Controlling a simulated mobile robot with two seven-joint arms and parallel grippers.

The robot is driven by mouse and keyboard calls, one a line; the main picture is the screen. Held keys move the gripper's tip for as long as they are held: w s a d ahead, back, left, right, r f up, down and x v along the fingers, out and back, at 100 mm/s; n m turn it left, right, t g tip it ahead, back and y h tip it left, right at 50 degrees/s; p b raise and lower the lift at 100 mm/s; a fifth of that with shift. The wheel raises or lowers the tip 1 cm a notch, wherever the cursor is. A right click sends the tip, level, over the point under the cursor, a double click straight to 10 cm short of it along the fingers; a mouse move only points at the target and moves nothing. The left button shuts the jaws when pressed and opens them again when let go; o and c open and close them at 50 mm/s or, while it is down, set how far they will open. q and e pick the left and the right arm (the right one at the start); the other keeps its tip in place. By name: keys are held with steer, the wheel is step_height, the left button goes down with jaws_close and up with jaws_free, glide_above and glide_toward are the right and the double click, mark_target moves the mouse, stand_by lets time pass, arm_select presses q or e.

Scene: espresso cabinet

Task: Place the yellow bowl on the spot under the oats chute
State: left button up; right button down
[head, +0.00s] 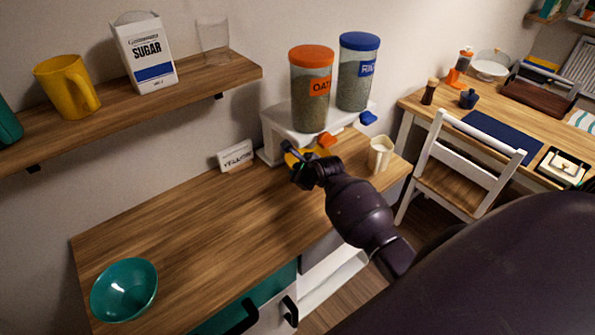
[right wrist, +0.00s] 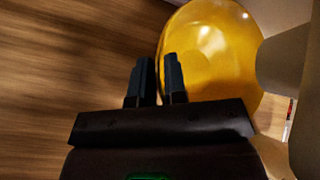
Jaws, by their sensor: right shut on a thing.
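The yellow bowl (right wrist: 215,45) is upright on or just above the wooden counter; I cannot tell which. In the head view the bowl (head: 292,158) is mostly hidden by my right gripper (head: 298,172), in front of the dispenser stand. In the right wrist view my gripper (right wrist: 158,75) is shut on the bowl's rim, one finger on each side of the wall. The oats container (head: 310,92) has an orange lid and label; its orange chute (head: 327,140) sits low at its front, just above and beside the bowl. My left gripper is not in view.
A blue-lidded container (head: 356,72) with a blue chute (head: 368,118) stands right of the oats on the white stand (head: 272,130). A cream cup (head: 380,153) is close on the right, a white sign (head: 235,155) on the left. A teal bowl (head: 124,290) is front left; mid-counter is clear.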

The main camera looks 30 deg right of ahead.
steer(key=shift+w, duration=0.1)
steer(key=c, duration=1.2)
jaws_free()
steer(key=shift+f, duration=0.1)
steer(key=shift+o, duration=0.2)
steer(key=v, duration=1.2)
steer(key=s+f+n, duration=0.1)
steer(key=n, duration=0.1)
steer(key=s+a+f+n, duration=0.1)
steer(key=s+f+n, duration=0.1)
steer(key=n, duration=0.1)
steer(key=s+f+n, duration=0.2)
steer(key=shift+s+a+f+n+h, duration=0.15)
steer(key=shift+a+n+h, duration=0.1)
steer(key=shift+n+h, duration=0.15)
steer(key=s+a+f+n, duration=0.4)
steer(key=s+n, duration=0.4)
steer(key=n, duration=0.3)
steer(key=s+a+f+n+t, duration=0.1)
steer(key=s+a+f+n, duration=0.3)
steer(key=s+n, duration=0.4)
steer(key=a+n, duration=0.1)
steer(key=n, duration=0.2)
steer(key=shift+f, duration=0.25)
